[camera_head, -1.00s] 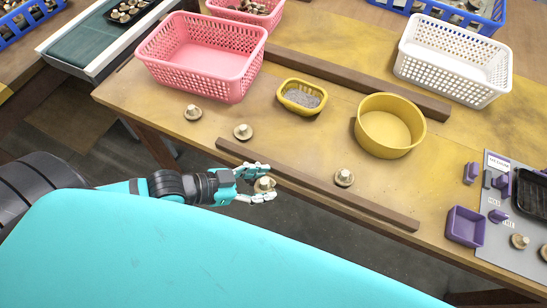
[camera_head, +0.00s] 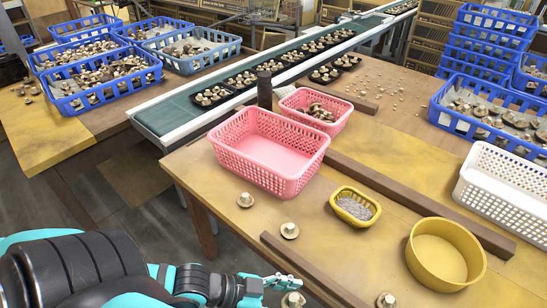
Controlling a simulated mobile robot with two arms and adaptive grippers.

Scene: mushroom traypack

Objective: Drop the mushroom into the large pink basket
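The large pink basket (camera_head: 250,170) stands on the wooden table near its left edge and is empty. My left gripper (camera_head: 287,290) is at the bottom of the view, in front of and below the basket, beside the table's front edge. Its fingers are around a pale mushroom (camera_head: 293,300) and appear closed on it; the lower part of the grip is cut off by the frame. Two loose mushrooms, one (camera_head: 245,200) and another (camera_head: 289,231), lie on the table between gripper and basket. My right gripper is out of view.
A smaller pink basket (camera_head: 343,121) holding mushrooms stands behind the large one. A small yellow dish (camera_head: 340,210), a yellow bowl (camera_head: 414,262) and a white basket (camera_head: 495,208) stand to the right. A wooden strip (camera_head: 310,272) lies along the front edge near the gripper.

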